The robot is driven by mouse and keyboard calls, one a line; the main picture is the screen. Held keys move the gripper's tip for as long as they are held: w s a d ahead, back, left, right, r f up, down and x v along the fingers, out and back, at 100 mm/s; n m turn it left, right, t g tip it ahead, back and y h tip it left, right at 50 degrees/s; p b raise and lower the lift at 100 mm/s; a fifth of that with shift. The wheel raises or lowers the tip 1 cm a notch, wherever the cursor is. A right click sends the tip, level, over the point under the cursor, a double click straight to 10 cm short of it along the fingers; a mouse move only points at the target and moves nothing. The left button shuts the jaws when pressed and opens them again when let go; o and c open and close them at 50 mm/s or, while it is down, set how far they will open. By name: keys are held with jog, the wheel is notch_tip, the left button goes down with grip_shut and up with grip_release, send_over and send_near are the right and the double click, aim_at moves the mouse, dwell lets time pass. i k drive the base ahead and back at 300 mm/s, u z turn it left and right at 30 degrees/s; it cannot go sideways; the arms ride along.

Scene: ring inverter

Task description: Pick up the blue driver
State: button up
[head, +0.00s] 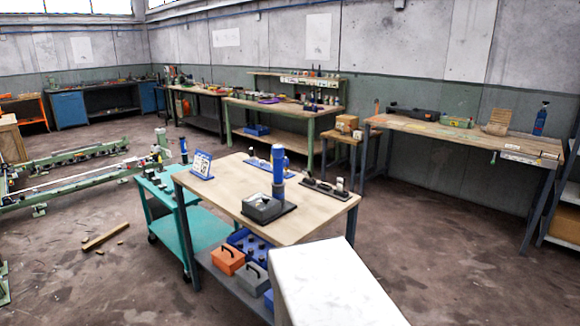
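A tall blue tool (278,170), which looks like the blue driver, stands upright on the near wooden worktable (225,187) in the head view. Its lower end is behind or in a dark grey open box (264,207); I cannot tell which. A smaller blue upright object (184,148) stands by the teal cart at the left. A blue bottle-like object (541,118) stands on the far right bench. My gripper is not in view.
A teal cart (165,190) stands against the table's left side. A blue-framed card (201,164) and a dark rack (325,190) are on the tabletop. Orange and grey boxes (228,260) sit on the shelf below. Floor right of the table is clear.

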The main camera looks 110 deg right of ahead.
aim_at(277, 150)
jog(key=u, duration=0.1)
jog(key=k, duration=0.8)
jog(key=z, duration=1.55)
jog(key=i, duration=0.95)
jog(key=z, duration=0.15)
jog(key=k, duration=0.3)
jog(key=u, duration=0.05)
